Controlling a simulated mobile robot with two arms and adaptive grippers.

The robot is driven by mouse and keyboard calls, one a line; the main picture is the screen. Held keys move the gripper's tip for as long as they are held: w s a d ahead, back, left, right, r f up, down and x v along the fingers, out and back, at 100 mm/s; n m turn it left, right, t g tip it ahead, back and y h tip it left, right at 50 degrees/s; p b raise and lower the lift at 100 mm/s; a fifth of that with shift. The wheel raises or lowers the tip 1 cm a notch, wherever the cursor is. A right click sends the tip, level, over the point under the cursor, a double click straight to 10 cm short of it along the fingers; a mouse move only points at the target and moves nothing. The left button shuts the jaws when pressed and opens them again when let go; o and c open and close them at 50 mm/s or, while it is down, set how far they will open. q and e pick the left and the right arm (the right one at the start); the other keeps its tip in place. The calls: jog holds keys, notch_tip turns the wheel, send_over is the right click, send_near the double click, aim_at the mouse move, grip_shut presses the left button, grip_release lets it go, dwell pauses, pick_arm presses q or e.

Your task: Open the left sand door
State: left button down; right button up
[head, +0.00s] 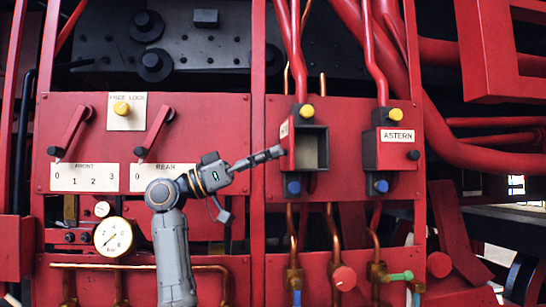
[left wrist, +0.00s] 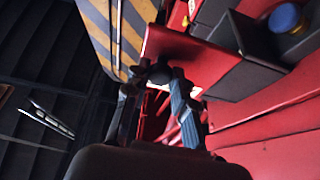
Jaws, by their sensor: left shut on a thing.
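The left sand box (head: 325,148) is a small box on the right red panel, and its hollow inside shows. Its red door (head: 288,155) stands swung out at the box's left side, seen nearly edge-on, with a pale label partly visible. My left gripper (head: 280,152) reaches in from the left and meets the door's outer side. In the left wrist view, the gripper's fingers (left wrist: 160,85) are closed around a dark round knob (left wrist: 160,71) on the red door (left wrist: 190,58). My right gripper is not in view.
The right box (head: 398,150), labelled ASTERN, is shut with a dark knob. Blue and yellow round caps sit below and above the boxes. Levers (head: 155,132), a pressure gauge (head: 114,237) and copper pipes (head: 292,240) crowd around my arm. Red pipes rise above.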

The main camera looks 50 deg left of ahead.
pick_arm(q)
jog(key=shift+s+a, duration=0.1)
jog(key=shift+a, duration=0.05)
dwell(0.3)
jog(key=c, duration=1.1)
grip_release()
jog(key=v, duration=1.2)
jog(key=shift+a, duration=0.15)
